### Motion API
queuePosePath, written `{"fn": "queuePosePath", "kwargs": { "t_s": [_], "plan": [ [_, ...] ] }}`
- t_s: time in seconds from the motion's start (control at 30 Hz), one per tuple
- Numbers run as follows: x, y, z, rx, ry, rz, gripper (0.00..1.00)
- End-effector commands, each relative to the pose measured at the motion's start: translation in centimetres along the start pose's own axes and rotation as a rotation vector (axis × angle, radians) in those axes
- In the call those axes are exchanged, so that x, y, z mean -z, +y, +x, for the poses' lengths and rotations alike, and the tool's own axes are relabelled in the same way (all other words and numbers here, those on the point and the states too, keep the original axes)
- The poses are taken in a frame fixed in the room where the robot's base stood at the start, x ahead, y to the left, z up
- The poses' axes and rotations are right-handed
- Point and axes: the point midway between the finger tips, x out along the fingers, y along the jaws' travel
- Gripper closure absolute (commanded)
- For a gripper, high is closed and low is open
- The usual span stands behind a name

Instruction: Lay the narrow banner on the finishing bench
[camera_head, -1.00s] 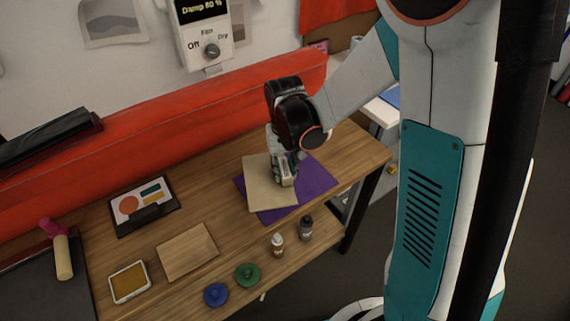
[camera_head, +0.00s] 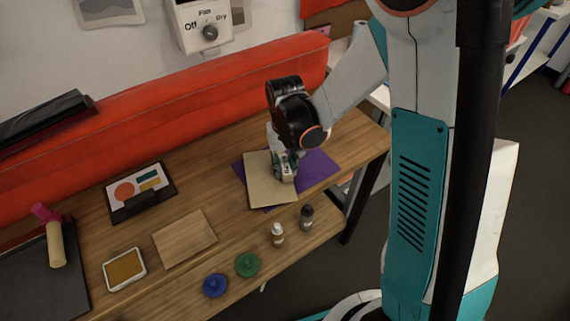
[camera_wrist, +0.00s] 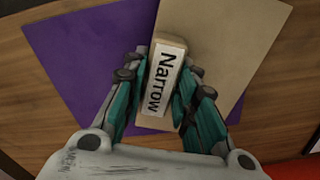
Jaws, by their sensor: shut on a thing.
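My gripper (camera_wrist: 157,88) is shut on a pale block (camera_wrist: 161,85) marked "Narrow", with a finger on each side in the wrist view. The block is above a beige sheet (camera_wrist: 215,45), near the sheet's left edge. I cannot tell whether the block is fixed to the sheet. The beige sheet (camera_head: 264,185) overlaps a purple sheet (camera_head: 318,167), which also shows in the wrist view (camera_wrist: 85,50). Both are at the right part of the wooden bench (camera_head: 215,165). My gripper (camera_head: 284,176) points down there and hides part of the sheets.
On the bench are two small bottles (camera_head: 277,235) (camera_head: 307,216), green (camera_head: 247,264) and blue (camera_head: 215,285) round pieces, a wooden board (camera_head: 184,239), an ochre pad (camera_head: 124,269) and a picture card (camera_head: 140,192). A long red roll (camera_head: 190,115) runs along the back.

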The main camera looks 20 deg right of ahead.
Motion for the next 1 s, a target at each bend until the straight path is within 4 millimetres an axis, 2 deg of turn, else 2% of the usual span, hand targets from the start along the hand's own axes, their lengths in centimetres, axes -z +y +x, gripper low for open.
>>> {"fn": "queuePosePath", "kwargs": {
  "t_s": [0.5,0.53,0.6,1.0],
  "plan": [
    [0.0,0.0,0.94,0.0,0.0,0.0,1.0],
    [-0.01,0.0,0.86,0.0,0.0,0.0,0.67],
    [0.0,0.0,0.83,0.0,0.0,0.0,0.51],
    [-0.01,0.0,0.57,0.0,0.0,0.0,0.5]
  ]
}}
